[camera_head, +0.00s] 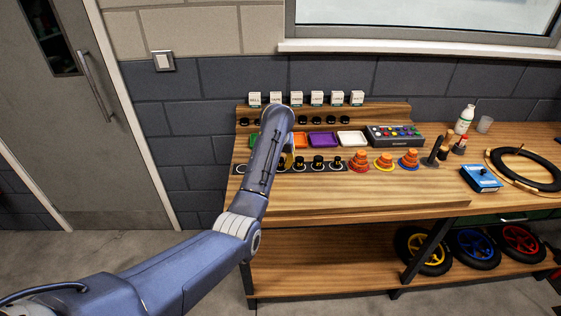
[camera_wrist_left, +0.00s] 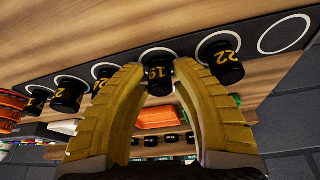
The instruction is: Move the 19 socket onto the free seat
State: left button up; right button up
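The 19 socket (camera_wrist_left: 159,73) is a black cylinder with a yellow number. It stands at its ringed place in the row on the dark strip (camera_wrist_left: 125,67). The yellow fingertips of my left gripper (camera_wrist_left: 160,69) are on either side of it, very close; whether they press on it is unclear. In the head view my left gripper (camera_head: 288,160) is mostly hidden behind my arm. The free seat, an empty white ring (camera_wrist_left: 285,34), is at the strip's end, past a neighbouring socket (camera_wrist_left: 222,62); it also shows in the head view (camera_head: 240,169). My right gripper is out of view.
More black sockets (camera_head: 318,164) stand along the strip. Behind are coloured trays, including a purple one (camera_head: 322,139), and a grey box with coloured buttons (camera_head: 396,135). Orange stacked pieces (camera_head: 359,160) stand to the right. The bench front (camera_head: 340,192) is clear.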

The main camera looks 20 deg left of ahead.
pick_arm(q)
jog(key=shift+o, duration=0.6)
jog(key=shift+r, duration=0.1)
jog(key=shift+r, duration=0.2)
jog(key=v, duration=1.1)
jog(key=shift+s+r, duration=0.15)
jog(key=shift+r, duration=0.2)
jog(key=shift+a, duration=0.1)
